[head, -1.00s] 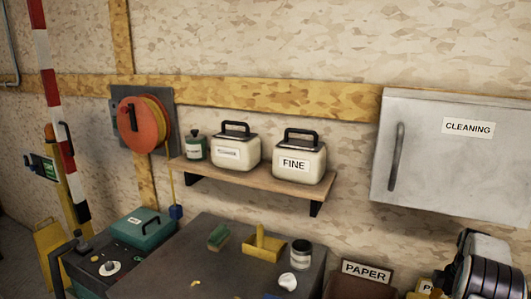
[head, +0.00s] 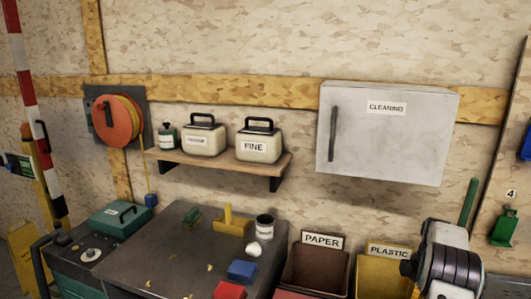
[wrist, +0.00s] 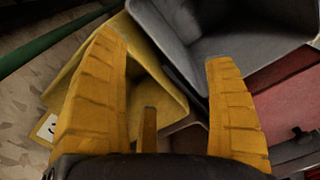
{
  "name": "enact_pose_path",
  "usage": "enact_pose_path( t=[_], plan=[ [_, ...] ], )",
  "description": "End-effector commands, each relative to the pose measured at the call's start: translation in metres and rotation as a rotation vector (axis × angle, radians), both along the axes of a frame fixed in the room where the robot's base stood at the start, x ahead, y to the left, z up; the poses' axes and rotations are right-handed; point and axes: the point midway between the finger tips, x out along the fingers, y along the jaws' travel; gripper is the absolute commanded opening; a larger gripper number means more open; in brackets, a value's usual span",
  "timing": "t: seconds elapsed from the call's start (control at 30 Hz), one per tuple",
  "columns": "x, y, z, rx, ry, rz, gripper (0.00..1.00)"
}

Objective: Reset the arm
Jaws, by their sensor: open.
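My gripper (wrist: 168,85) shows in the wrist view with its yellow fingers spread wide and nothing between them. Beyond the fingers are a yellow bin (wrist: 160,75) and a grey container (wrist: 225,45). In the head view my arm stands at the lower right, in front of the bins; the fingers cannot be made out there.
A dark workbench (head: 165,262) holds a blue block (head: 242,271), a red block (head: 229,290) and a small can (head: 265,225). The paper bin (head: 318,268) and plastic bin (head: 385,276) stand right of it. A shelf (head: 215,165) and cleaning cabinet (head: 385,145) hang on the wall.

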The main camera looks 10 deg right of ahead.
Motion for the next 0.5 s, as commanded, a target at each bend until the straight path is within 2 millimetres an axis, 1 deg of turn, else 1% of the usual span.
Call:
enact_pose_path(
  t=[0.27, 0.5],
  plan=[
    [0.0004, -0.0002, -0.0001, -0.001, -0.001, -0.110, 0.77],
    [0.0030, -0.0028, 0.0001, -0.008, -0.015, -0.277, 0.77]
  ],
)
